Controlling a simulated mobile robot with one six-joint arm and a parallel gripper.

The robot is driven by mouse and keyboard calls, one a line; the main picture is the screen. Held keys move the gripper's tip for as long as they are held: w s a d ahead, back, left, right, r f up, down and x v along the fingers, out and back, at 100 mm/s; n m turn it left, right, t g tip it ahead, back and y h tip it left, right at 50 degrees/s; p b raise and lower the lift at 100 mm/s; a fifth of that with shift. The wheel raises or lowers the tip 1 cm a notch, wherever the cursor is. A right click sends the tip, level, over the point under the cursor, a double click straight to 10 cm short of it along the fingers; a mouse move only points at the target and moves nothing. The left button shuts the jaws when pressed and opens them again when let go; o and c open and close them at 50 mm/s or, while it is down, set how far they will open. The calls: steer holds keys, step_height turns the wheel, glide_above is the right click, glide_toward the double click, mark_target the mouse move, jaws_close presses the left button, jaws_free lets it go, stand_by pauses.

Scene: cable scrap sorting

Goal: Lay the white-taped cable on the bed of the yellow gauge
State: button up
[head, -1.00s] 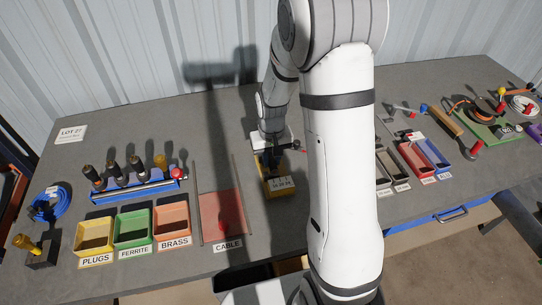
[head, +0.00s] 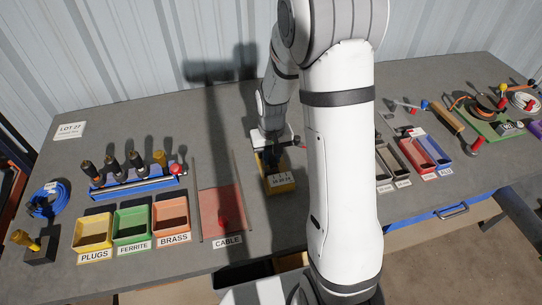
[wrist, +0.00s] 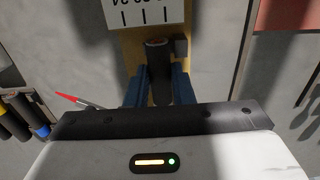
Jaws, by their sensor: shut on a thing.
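The yellow gauge (head: 279,188) stands on the bench in the middle of the head view, with a white numbered plate on its front. In the wrist view its yellow body (wrist: 133,48) and white scale plate lie just past the fingertips. My gripper (wrist: 158,88) has blue fingers shut on a short dark cable (wrist: 159,67), which lies in line with the fingers over the gauge. White tape is not clearly visible. I cannot tell whether the cable touches the bed. In the head view my gripper (head: 269,160) is dark and partly hidden at the gauge's back.
Left of the gauge are a red cable mat (head: 221,203) between thin rails, and bins for brass (head: 171,216), ferrite (head: 132,227) and plugs (head: 93,233). A blue rack (head: 137,188) of dark-handled pieces stands behind them. More bins (head: 434,151) stand to the right, partly behind my arm.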

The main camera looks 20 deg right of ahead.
steer(key=shift+f, duration=0.15)
steer(key=shift+f+b, duration=0.45)
steer(key=shift+b, duration=0.1)
stand_by(0.3)
steer(key=o, duration=1)
step_height(320, 180, up, 7)
steer(key=p, duration=0.4)
steer(key=shift+f, duration=0.1)
